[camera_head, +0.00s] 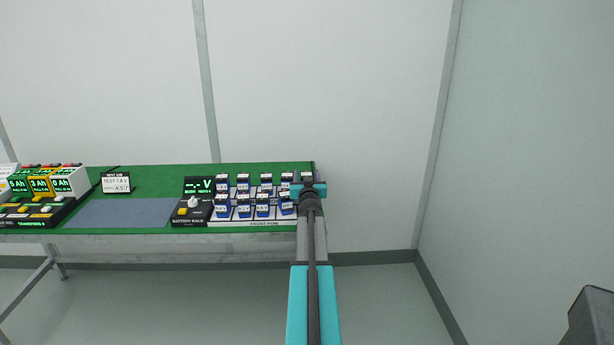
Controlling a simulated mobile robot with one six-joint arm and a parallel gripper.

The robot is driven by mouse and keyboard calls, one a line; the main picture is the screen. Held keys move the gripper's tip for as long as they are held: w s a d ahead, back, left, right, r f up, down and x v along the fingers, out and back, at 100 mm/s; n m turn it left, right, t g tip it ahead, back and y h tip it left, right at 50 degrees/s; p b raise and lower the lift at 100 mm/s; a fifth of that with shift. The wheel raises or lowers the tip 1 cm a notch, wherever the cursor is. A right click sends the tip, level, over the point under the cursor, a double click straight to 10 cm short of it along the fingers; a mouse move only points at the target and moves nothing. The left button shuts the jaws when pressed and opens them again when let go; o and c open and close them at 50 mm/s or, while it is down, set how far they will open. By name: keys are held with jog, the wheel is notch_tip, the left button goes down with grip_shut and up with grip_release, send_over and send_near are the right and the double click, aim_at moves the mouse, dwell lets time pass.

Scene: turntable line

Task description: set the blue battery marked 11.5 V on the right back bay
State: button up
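Several blue batteries with white labels stand in two rows on a white rack (268,223) at the right end of the green table. The labels are too small to read surely, so I cannot tell which is marked 11.5 V. The front-row right battery (287,206) looks slightly tilted, close to my gripper. My teal gripper (309,188) is over the right end of the rack. My arm hides part of that end, and a battery top (307,176) shows just behind the gripper. Its fingers and anything between them cannot be made out.
A black tester (190,214) with a green "-.- V" display and a white knob adjoins the rack's left side. A grey mat (130,213) lies left of it, with a small sign (116,183) behind.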

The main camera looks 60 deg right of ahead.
jog(key=shift+r, duration=0.15)
jog(key=shift+p+v, duration=0.3)
jog(key=shift+v, duration=5.7)
